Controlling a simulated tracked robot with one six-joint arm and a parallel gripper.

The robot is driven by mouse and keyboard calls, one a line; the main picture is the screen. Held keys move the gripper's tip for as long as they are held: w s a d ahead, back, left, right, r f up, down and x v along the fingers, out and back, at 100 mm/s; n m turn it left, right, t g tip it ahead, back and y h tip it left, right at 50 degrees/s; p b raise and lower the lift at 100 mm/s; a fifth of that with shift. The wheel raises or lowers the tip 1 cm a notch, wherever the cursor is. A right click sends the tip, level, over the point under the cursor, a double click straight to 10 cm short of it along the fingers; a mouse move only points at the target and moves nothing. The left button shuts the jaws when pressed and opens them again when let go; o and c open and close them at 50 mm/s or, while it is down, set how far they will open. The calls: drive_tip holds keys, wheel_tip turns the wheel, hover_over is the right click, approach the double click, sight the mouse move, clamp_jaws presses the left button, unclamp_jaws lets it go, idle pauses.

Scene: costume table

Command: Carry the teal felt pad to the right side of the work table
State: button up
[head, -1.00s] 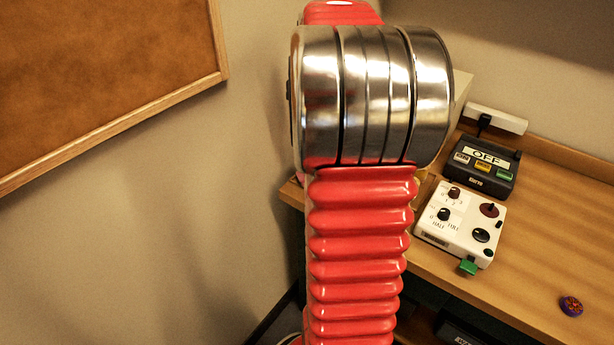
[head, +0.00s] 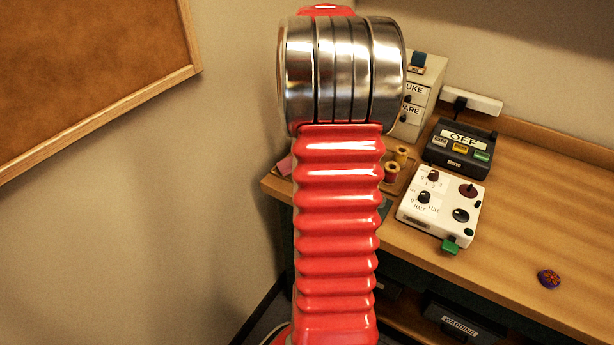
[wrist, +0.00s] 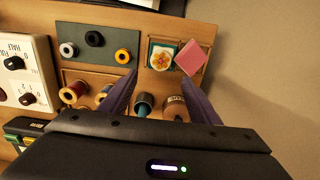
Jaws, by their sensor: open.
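In the wrist view a small square with teal and white on it, which looks like the teal felt pad (wrist: 172,45), lies in a wooden tray compartment. A yellow-orange flower (wrist: 161,57) covers its middle. A pink square (wrist: 191,57) lies against its right side. My gripper (wrist: 159,80) is open, its two dark fingers apart and empty, seen just below the pad in the picture. I cannot tell its height above the tray. In the head view my arm hides the pad and gripper. The work table (head: 530,215) runs to the right.
A dark green panel (wrist: 75,38) with several rings lies beside the pad's compartment. Spools (wrist: 73,91) stand near the fingers. Bare wood surrounds a purple button (head: 549,278).

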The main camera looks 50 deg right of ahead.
drive_tip(key=shift+f, duration=2.4)
drive_tip(key=shift+f, duration=0.1)
wheel_tip(320, 180, down, 5)
drive_tip(key=shift+f, duration=0.15)
drive_tip(key=shift+w, duration=0.1)
drive_tip(key=shift+c, duration=0.4)
drive_tip(key=shift+d+r, duration=0.1)
drive_tip(key=shift+r, duration=0.1)
drive_tip(key=c, duration=0.8)
drive_tip(key=shift+c, duration=0.2)
